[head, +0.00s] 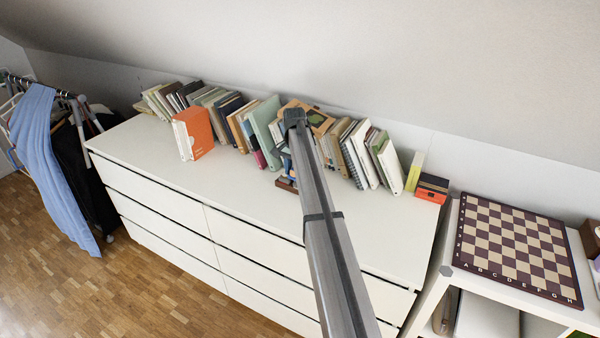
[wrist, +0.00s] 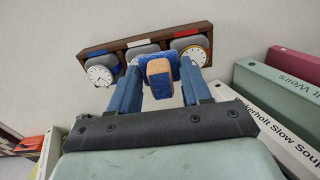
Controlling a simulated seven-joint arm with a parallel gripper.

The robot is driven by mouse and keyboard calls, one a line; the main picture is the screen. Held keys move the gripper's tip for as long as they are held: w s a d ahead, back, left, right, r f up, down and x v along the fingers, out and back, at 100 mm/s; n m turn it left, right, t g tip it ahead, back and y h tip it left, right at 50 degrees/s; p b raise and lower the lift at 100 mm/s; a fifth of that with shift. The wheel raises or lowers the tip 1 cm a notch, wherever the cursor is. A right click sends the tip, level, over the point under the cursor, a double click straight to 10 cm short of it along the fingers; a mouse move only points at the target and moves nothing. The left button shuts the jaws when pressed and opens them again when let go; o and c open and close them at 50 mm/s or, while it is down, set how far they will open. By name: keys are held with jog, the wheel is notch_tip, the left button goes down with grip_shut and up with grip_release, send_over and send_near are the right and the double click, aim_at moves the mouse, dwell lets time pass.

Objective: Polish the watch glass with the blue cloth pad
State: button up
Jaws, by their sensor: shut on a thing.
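My gripper (wrist: 160,68) is shut on the blue cloth pad (wrist: 161,90), which has a tan block-like part facing the camera. The pad is between the two blue fingers. Beyond it, a dark brown wooden stand (wrist: 115,48) holds grey cushions with blue, white and red marks. A white-faced watch (wrist: 99,75) sits at the left cushion, and a watch with a gold rim (wrist: 195,54) at the right one. The pad appears in front of the middle cushion; whether it touches anything is unclear. In the head view my arm hides most of the gripper and stand.
A row of books (head: 262,130) lines the back of the white dresser (head: 150,155), with an orange book box (head: 196,132) in front. In the wrist view, green and white books (wrist: 262,92) stand close on the right. The dresser top is clear toward the front left.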

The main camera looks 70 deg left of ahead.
jog(key=shift+r, duration=4)
jog(key=shift+w+d, duration=0.1)
jog(key=shift+w, duration=0.05)
jog(key=w+d+f+m, duration=0.1)
jog(key=w+d, duration=1.5)
jog(key=w, duration=0.3)
jog(key=w+d+f+m, duration=0.1)
jog(key=w+d+m, duration=0.1)
jog(key=w+d, duration=1.45)
jog(key=w+d+f, duration=0.1)
jog(key=w+d, duration=1)
jog(key=d, duration=0.4)
jog(key=w+d+f+m, duration=0.1)
jog(key=w+d, duration=0.2)
jog(key=d, duration=1.1)
jog(key=w+d+f+m, duration=0.1)
jog(key=w+d+m, duration=0.15)
jog(key=d, duration=1.25)
jog(key=s+d+m, duration=0.1)
jog(key=s+d, duration=0.2)
jog(key=d, duration=1.1)
jog(key=s+d+f, duration=0.1)
jog(key=s+d, duration=0.2)
jog(key=d, duration=1.2)
jog(key=shift+s+d+f+m, duration=0.2)
jog(key=shift+m, duration=0.15)
